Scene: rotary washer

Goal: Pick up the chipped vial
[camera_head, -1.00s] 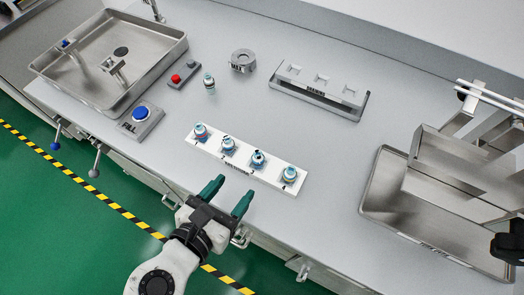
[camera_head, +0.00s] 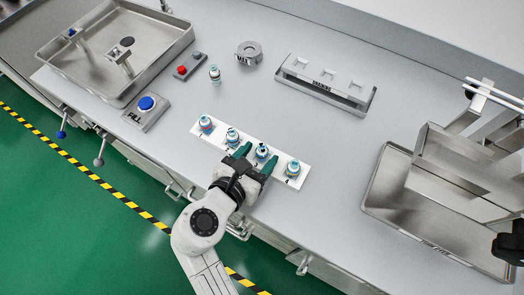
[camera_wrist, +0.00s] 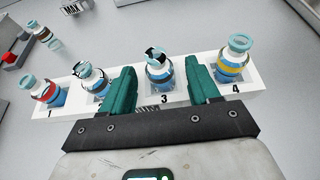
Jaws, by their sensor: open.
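Several small vials with coloured bands stand upright in a white numbered holder (camera_head: 218,143). They are vial 1 (camera_wrist: 46,92) with a red band, vial 2 (camera_wrist: 95,80), vial 3 (camera_wrist: 160,74) and vial 4 (camera_wrist: 233,62) with a yellow band. Vials 2 and 3 show dark marks near the top. I cannot tell for certain which one is chipped. My gripper (camera_head: 256,158) is open, with green fingers. In the wrist view its fingers lie to either side of vial 3, apart from it, on the near side of the holder. Nothing is held.
Another vial (camera_head: 214,74) stands alone near a red-button box (camera_head: 182,71). Behind are a round grey part (camera_head: 248,54) and a slotted rack (camera_head: 325,85). A sink tray (camera_head: 165,50) and blue-button box (camera_head: 146,104) are at left, a metal machine (camera_head: 455,170) at right.

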